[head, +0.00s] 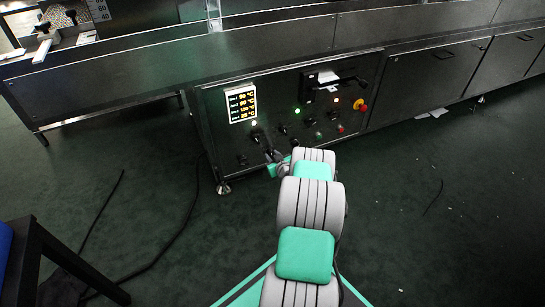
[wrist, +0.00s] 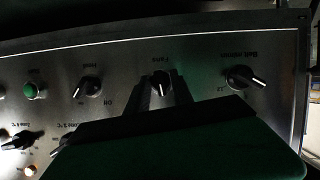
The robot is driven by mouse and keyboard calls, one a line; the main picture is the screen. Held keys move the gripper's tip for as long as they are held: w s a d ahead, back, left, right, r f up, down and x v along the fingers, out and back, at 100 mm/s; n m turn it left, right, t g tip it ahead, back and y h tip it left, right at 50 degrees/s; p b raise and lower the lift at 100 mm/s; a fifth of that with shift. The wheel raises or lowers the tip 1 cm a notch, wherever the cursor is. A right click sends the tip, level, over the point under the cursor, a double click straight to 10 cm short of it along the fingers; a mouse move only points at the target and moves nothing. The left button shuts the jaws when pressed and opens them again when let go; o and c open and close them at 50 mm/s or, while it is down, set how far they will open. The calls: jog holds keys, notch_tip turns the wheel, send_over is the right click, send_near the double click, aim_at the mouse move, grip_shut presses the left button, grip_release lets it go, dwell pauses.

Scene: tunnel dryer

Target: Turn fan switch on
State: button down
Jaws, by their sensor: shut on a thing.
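The control panel (head: 225,135) is a dark metal front below the dryer's bench. The fan switch (wrist: 161,82) is a small black knob under an upside-down label that seems to read "Fans" in the wrist view. Its pale pointer mark points roughly straight down in that picture. My gripper (wrist: 162,92) is shut on the fan switch, with one dark finger on each side of the knob. In the head view my gripper (head: 273,156) is at the lower left of the panel and hides the fan switch.
The belt knob (wrist: 240,77) and heat knob (wrist: 88,87) flank the fan switch closely. A green button (wrist: 35,90) lies further left. A lit temperature display (head: 241,103) and a red-yellow emergency knob (head: 360,105) are on the panel. A black cable (head: 180,230) lies on the floor.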

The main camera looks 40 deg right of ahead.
jog(key=m+y, duration=0.2)
jog(key=m, duration=0.1)
jog(key=shift+s+d+f+m+t, duration=0.1)
jog(key=shift+d+m+t, duration=0.05)
jog(key=shift+m+t, duration=0.2)
jog(key=shift+m+t+y, duration=0.55)
jog(key=shift+m+y, duration=0.45)
jog(key=shift+m, duration=0.45)
jog(key=c, duration=1.5)
grip_release()
jog(key=shift+o, duration=0.2)
